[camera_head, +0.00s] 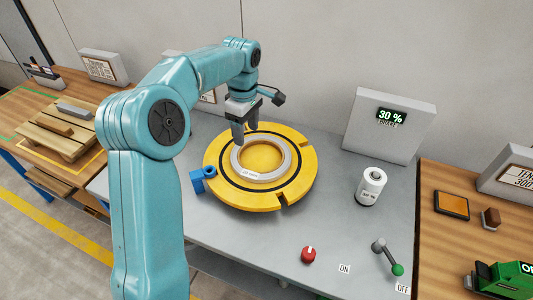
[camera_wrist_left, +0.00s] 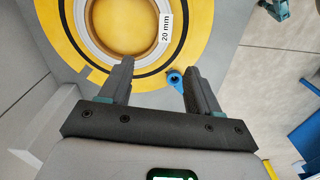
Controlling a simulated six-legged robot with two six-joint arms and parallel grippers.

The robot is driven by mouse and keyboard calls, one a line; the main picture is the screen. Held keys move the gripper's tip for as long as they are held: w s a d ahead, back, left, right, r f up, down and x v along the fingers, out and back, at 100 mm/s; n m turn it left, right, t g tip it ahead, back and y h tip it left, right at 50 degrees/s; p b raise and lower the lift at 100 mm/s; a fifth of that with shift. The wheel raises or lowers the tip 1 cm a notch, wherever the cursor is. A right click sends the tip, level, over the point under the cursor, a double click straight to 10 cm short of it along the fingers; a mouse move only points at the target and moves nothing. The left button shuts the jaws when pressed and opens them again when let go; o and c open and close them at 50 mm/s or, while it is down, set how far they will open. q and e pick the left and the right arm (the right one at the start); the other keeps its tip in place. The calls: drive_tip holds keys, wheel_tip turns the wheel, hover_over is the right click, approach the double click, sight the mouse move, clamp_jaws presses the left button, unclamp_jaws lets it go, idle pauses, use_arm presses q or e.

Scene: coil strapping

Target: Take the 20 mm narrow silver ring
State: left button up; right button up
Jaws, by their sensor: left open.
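The silver ring (camera_head: 283,172) lies flat on the round yellow turntable (camera_head: 224,179), around its raised yellow centre. In the left wrist view the silver ring (camera_wrist_left: 91,47) carries a white label reading 20 mm. My left gripper (camera_head: 246,138) is open above the back left part of the ring, fingers pointing down. In the left wrist view my left gripper (camera_wrist_left: 160,75) has nothing between its fingers; the ring's labelled edge lies beyond the fingertips. My right gripper is in neither view.
A blue block (camera_head: 198,181) stands at the turntable's left edge. A display box (camera_head: 390,120) reading 30 %, a white cylinder (camera_head: 371,187), a red knob (camera_head: 308,254) and a green-tipped lever (camera_head: 387,257) are to the right. Grey table between them is clear.

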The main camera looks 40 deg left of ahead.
use_arm(q)
hover_over(248, 173)
drive_tip(key=f, duration=0.9)
drive_tip(key=shift+w+a+f, duration=0.15)
drive_tip(key=shift+a+f, duration=0.05)
drive_tip(key=shift+f, duration=0.05)
drive_tip(key=shift+d+f, duration=0.15)
drive_tip(key=shift+f, duration=3.15)
drive_tip(key=shift+d, duration=0.1)
drive_tip(key=c, duration=1.1)
drive_tip(key=shift+r, duration=0.1)
clamp_jaws()
